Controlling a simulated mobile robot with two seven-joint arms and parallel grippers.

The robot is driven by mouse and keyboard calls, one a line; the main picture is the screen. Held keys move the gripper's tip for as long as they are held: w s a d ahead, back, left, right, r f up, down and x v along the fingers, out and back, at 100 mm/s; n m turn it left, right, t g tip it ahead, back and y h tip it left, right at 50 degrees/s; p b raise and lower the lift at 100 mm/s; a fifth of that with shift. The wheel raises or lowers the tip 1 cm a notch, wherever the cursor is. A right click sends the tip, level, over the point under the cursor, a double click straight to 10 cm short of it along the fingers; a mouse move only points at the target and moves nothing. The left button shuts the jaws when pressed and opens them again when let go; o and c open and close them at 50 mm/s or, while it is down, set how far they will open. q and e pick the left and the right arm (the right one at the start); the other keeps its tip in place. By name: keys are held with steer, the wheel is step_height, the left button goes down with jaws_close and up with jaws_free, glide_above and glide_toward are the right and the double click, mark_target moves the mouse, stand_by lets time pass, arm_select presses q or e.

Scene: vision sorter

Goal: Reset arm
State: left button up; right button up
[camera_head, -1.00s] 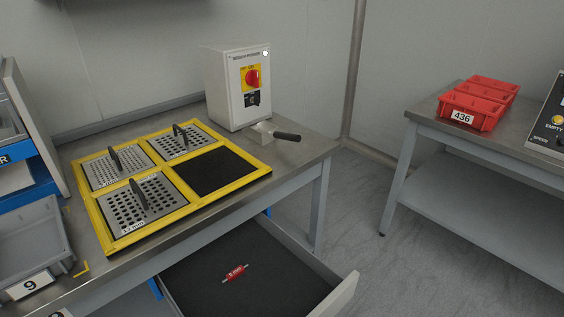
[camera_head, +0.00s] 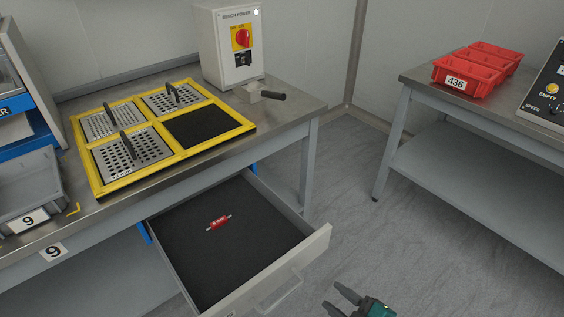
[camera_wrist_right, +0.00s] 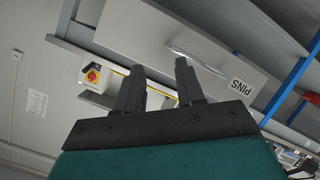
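My right gripper (camera_head: 342,300) shows at the bottom of the head view, in front of the open drawer's right corner. Its two dark fingers are apart with nothing between them, and in the right wrist view the fingers (camera_wrist_right: 158,85) are also apart and empty. The open drawer (camera_head: 284,262) has a dark lining, and a small red part with pins (camera_head: 219,222) lies in it. The drawer's handle (camera_head: 280,293) is near my right gripper but apart from it. My left gripper is not in view.
A yellow-framed fixture (camera_head: 165,143) holds several perforated plates with handles and one dark empty square. A power box (camera_head: 228,50) and a black-handled tool (camera_head: 265,94) stand behind it. Red bins (camera_head: 468,75) sit on the right table (camera_head: 420,76). Floor between the tables is clear.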

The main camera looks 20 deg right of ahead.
steer(key=w+a+r+m+g, duration=0.25)
steer(key=a+r+m, duration=0.25)
steer(key=a+m, duration=0.25)
arm_select(q)
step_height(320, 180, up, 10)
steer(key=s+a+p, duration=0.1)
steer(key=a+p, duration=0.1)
steer(key=p, duration=1.1)
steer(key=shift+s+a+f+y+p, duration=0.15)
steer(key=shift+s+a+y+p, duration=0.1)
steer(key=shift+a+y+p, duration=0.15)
arm_select(e)
steer(key=s+d+r+h, duration=0.1)
steer(key=d+r, duration=0.2)
steer(key=r, duration=0.6)
steer(key=shift+d+m+h, duration=0.15)
steer(key=shift+m+h, duration=0.15)
steer(key=shift+m, duration=0.05)
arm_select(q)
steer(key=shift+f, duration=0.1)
arm_select(e)
steer(key=shift+s, duration=0.1)
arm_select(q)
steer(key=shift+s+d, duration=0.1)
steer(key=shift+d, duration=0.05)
